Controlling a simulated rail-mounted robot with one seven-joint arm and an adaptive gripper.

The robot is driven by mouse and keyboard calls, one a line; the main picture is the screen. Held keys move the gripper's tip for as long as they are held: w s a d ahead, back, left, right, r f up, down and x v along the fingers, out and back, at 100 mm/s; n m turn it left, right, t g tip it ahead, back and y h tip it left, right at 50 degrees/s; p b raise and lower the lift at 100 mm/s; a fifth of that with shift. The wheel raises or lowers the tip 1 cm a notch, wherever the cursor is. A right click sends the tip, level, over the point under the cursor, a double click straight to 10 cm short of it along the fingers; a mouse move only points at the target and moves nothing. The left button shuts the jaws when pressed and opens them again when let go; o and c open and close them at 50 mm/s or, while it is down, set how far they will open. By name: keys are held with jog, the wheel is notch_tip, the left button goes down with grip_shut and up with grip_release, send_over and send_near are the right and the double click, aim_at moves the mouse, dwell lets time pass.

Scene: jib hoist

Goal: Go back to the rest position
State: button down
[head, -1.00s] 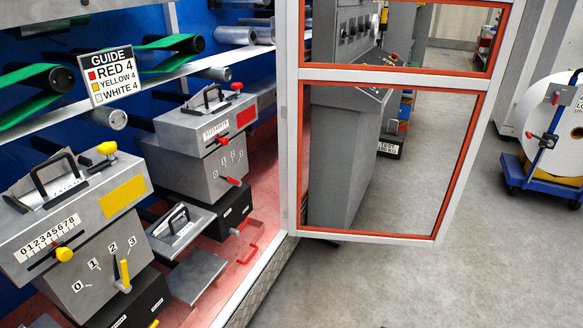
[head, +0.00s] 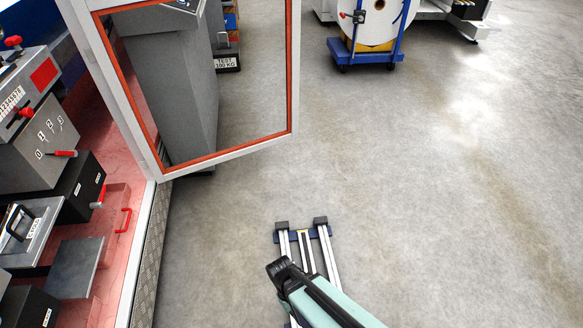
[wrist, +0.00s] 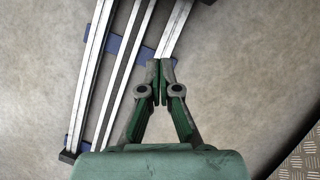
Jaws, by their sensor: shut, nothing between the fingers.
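My gripper (wrist: 160,88) shows in the wrist view with its two green and grey fingers meeting at the tips. It is shut and holds nothing. It hangs over the grey floor, with the silver rails of my track just beyond and to the left of it. In the head view a pale green part of my arm with a black end shows at the bottom centre, above the rails. I cannot make out the fingers in that view.
An open door with an orange-edged window (head: 205,85) stands at upper left. Left of it is the machine with a red-marked grey unit (head: 35,140) and a red handle (head: 124,220). A blue cart (head: 365,53) with a white roll stands at the back. The floor on the right is clear.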

jog(key=s+d+f+m+g+y, duration=0.1)
jog(key=s+d+f+m+g, duration=0.15)
jog(key=s+d, duration=0.35)
jog(key=s+d+f+m+g+y, duration=0.15)
jog(key=s+d+m, duration=0.25)
jog(key=d, duration=0.5)
notch_tip(320, 180, up, 15)
jog(key=w+t+p, duration=0.1)
jog(key=p, duration=1.5)
jog(key=shift+w+r, duration=0.15)
jog(key=shift+w, duration=0.25)
